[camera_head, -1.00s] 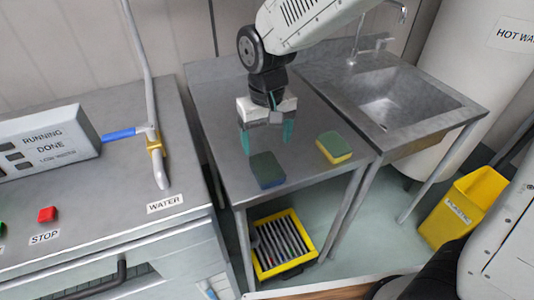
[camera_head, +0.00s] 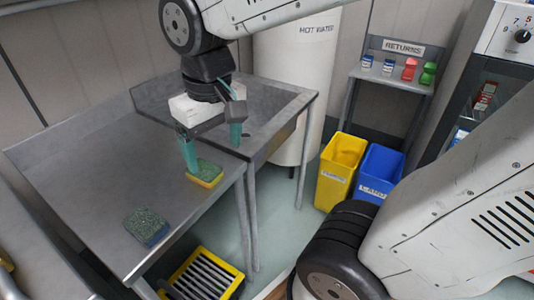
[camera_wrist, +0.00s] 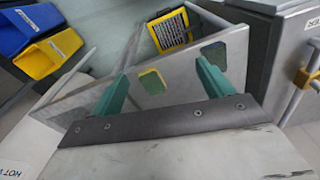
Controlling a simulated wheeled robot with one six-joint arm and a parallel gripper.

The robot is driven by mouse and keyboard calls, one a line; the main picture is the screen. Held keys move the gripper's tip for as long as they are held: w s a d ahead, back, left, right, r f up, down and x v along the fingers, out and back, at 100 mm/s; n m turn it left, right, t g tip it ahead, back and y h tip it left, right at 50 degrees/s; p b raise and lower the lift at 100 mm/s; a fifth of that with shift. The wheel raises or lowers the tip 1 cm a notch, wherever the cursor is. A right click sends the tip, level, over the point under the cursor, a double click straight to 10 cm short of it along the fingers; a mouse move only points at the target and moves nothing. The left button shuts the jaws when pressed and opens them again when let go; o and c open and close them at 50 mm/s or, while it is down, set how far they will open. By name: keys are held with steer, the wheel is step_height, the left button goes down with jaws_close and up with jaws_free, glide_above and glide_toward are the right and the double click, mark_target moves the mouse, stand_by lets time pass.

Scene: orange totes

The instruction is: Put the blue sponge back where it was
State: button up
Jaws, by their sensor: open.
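The blue sponge (camera_head: 146,226), blue with a dark green top, lies flat on the steel table (camera_head: 95,180) near its front edge. It also shows in the wrist view (camera_wrist: 215,54), beyond one finger. A yellow sponge (camera_head: 207,174) with a green top lies farther back and to the right on the same table; the wrist view shows it (camera_wrist: 152,81) between the fingers in the picture. My gripper (camera_head: 213,152), with teal fingers, is open and empty. It hangs above the table's right side, behind the yellow sponge, apart from the blue one.
A sink (camera_head: 225,120) adjoins the table on the right. A yellow bin (camera_head: 340,170) and a blue bin (camera_head: 380,172) stand on the floor. A returns shelf (camera_head: 392,77) holds several small items. A yellow-framed crate (camera_head: 205,275) sits below the table. The table's left part is clear.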

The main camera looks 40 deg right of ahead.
steer(key=s+d+m, duration=0.1)
steer(key=s+d, duration=0.4)
steer(key=s, duration=0.3)
steer(key=shift+s, duration=0.3)
stand_by(0.6)
